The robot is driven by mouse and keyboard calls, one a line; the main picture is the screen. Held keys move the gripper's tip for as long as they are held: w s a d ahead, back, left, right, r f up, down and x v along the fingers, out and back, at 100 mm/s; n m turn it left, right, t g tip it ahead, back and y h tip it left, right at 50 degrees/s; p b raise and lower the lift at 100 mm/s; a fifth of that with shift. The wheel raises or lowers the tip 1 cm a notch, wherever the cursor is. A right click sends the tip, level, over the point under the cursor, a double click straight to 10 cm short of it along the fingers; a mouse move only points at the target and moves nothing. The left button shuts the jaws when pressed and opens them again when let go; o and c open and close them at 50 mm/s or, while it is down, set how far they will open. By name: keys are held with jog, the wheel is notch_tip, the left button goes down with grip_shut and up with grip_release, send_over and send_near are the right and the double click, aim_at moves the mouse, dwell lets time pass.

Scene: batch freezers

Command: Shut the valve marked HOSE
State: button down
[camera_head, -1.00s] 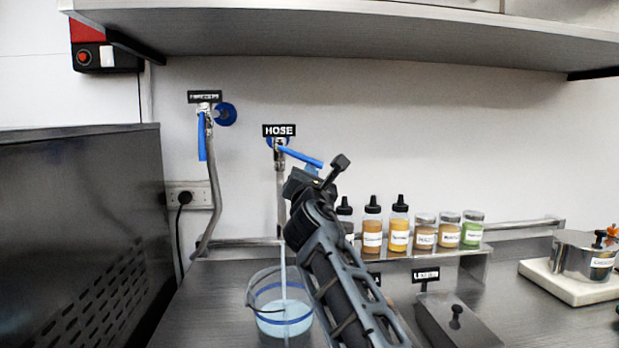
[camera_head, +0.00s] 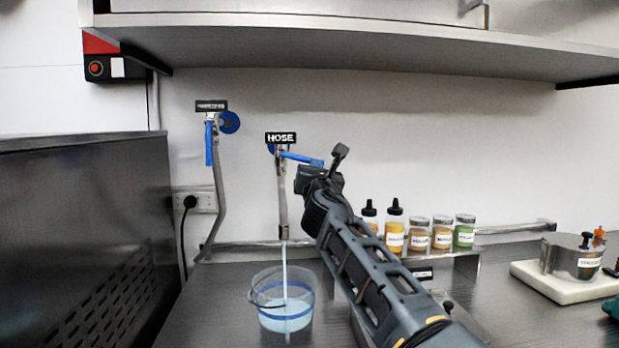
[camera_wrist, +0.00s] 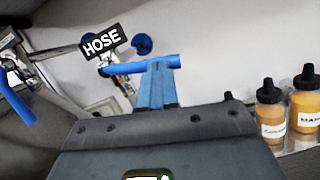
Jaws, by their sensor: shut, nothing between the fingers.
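The HOSE sign (camera_head: 281,138) is on the wall above a valve with a blue lever (camera_head: 302,158). The lever points right, nearly level and slightly down. Water (camera_head: 285,262) runs from the pipe below it into a clear bucket (camera_head: 266,290). My gripper (camera_head: 316,168) is shut and empty at the lever's free end. In the wrist view the HOSE sign (camera_wrist: 101,43) and lever (camera_wrist: 140,66) show, and my blue fingertips (camera_wrist: 158,68) lie right at the lever's outer part. Whether they touch it, I cannot tell.
A second valve (camera_head: 209,140) with a hanging blue lever is to the left; its sign is blurred. Bottles and jars (camera_head: 418,234) stand on a low rack to the right. A steel shelf (camera_head: 340,45) overhangs. A dark machine (camera_head: 85,240) stands at left.

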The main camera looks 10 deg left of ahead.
jog(key=shift+d+r, duration=0.1)
jog(key=shift+r, duration=0.1)
jog(key=shift+w+d+r, duration=0.1)
jog(key=shift+r, duration=0.1)
jog(key=shift+r+p, duration=0.15)
jog(key=shift+p, duration=0.25)
dwell(0.4)
jog(key=shift+d, duration=0.1)
